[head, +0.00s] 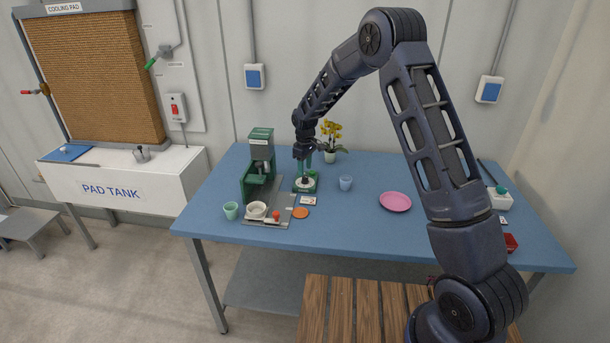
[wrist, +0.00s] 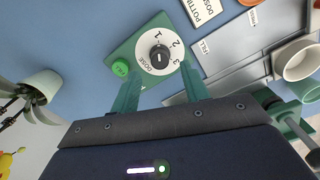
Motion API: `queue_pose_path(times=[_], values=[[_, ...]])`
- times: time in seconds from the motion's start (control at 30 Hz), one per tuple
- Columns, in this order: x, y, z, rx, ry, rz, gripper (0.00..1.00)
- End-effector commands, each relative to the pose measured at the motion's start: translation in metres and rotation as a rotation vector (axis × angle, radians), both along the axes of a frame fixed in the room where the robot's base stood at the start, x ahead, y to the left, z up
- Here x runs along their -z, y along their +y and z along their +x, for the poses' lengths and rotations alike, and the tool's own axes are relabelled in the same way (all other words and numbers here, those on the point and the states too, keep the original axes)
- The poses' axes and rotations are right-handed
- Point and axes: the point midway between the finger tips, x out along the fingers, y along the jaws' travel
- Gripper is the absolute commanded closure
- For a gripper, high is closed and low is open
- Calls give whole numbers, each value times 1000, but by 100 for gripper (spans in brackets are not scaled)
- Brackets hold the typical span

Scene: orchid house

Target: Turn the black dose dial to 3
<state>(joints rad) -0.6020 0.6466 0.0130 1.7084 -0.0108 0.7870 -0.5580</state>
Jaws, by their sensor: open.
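The black dose dial (wrist: 159,57) sits on a white disc marked DOSE, with digits 2 and 3 on its right side in the wrist view. A short pale mark on the dial runs roughly up and down in that view; which digit it points to I cannot tell. My gripper (wrist: 161,78) is open, with one green finger on each side of the dial's near edge. Contact with the dial is not visible. In the head view my gripper (head: 303,168) hides part of the box.
A green press machine (head: 259,160) stands left of the box, with a white pot (head: 256,210) on its grey base. A potted yellow orchid (head: 330,140) stands close behind. The front table is mostly clear.

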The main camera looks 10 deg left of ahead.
Motion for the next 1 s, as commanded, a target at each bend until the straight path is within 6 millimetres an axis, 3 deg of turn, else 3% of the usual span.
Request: queue_pose_path(times=[0.1,0.3,0.67,0.9,1.0], values=[[18,0,-1,-1,2,-2,54],[35,0,0,-1,0,-1,54],[38,0,0,-1,0,0,54],[38,0,0,-1,0,0,99],[38,0,0,0,0,0,99]])
